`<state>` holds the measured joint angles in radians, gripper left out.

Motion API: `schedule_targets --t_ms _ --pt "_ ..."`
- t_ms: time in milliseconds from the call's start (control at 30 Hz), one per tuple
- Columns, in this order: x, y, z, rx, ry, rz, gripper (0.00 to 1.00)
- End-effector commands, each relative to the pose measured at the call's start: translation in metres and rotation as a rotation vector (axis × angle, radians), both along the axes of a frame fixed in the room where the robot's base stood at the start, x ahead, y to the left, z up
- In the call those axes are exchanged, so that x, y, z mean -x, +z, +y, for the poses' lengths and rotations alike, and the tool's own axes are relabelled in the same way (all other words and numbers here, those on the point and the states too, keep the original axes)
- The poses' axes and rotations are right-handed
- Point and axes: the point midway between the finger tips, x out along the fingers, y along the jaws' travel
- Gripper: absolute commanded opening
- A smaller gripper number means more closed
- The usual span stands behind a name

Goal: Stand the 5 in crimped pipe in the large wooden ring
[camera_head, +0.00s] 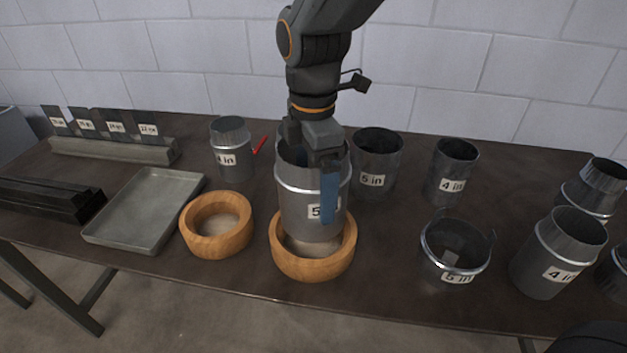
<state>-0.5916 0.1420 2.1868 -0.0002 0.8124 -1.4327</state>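The 5 in crimped pipe (298,205) is a grey metal cylinder, upright, with a raised bead below its top and a 5 in label partly covered by a finger. Its lower end is at the opening of the large wooden ring (314,267), the right one of two rings. Whether it rests on the table inside the ring or hangs slightly above cannot be told. My gripper (327,190) reaches down over the pipe's rim, with one blue-padded finger outside the near wall.
A smaller wooden ring (217,225) lies to the left, beside a metal tray (144,210). Another 5 in pipe (375,165) stands close behind right. A 4 in pipe (232,150) stands behind left. A short 5 in collar (455,255) and several 4 in pieces stand right.

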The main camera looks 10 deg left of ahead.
Motion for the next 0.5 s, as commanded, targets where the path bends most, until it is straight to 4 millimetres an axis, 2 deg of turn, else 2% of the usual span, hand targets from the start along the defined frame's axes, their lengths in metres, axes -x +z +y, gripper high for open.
schedule_targets --t_ms 500 --pt "0.0 -0.029 0.0 0.0 0.0 0.0 0.65"
